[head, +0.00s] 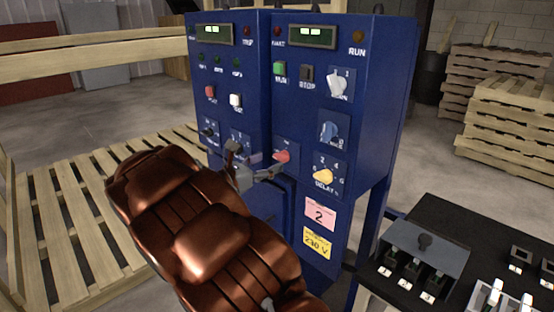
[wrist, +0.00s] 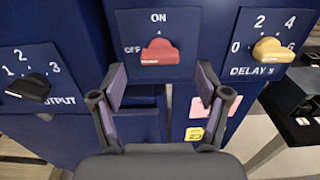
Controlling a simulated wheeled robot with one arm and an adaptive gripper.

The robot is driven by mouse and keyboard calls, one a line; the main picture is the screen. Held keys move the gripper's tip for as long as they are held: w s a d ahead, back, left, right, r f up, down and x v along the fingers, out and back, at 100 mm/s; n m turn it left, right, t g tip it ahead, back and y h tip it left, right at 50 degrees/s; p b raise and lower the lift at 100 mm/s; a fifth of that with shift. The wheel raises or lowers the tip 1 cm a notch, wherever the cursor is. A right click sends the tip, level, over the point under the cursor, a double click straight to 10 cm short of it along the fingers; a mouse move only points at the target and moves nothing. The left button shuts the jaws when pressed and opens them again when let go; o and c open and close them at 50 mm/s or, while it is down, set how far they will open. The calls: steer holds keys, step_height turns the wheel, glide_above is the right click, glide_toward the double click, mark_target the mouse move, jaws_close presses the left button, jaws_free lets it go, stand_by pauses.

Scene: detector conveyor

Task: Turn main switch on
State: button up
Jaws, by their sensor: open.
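The main switch is a red rotary knob (wrist: 161,55) on a blue plate marked ON at the top and OFF at the left. Its handle lies crosswise, level with the OFF label. In the head view the red knob (head: 282,156) shows low in the middle of the blue cabinet (head: 352,100), just beyond my gripper (head: 256,163). In the wrist view my gripper (wrist: 161,76) is open and empty, with one finger to each side below the knob. The fingers appear apart from the knob.
A yellow DELAY knob (wrist: 270,50) is to the right and a black OUTPUT knob (wrist: 29,87) to the left. Several other buttons and a white knob (head: 338,84) sit above. A black table (head: 452,232) with switch boxes stands at right. Wooden pallets (head: 75,225) lie at left.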

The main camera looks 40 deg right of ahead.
mark_target(278, 158)
steer(key=shift+d, duration=2.05)
steer(key=c, duration=1.2)
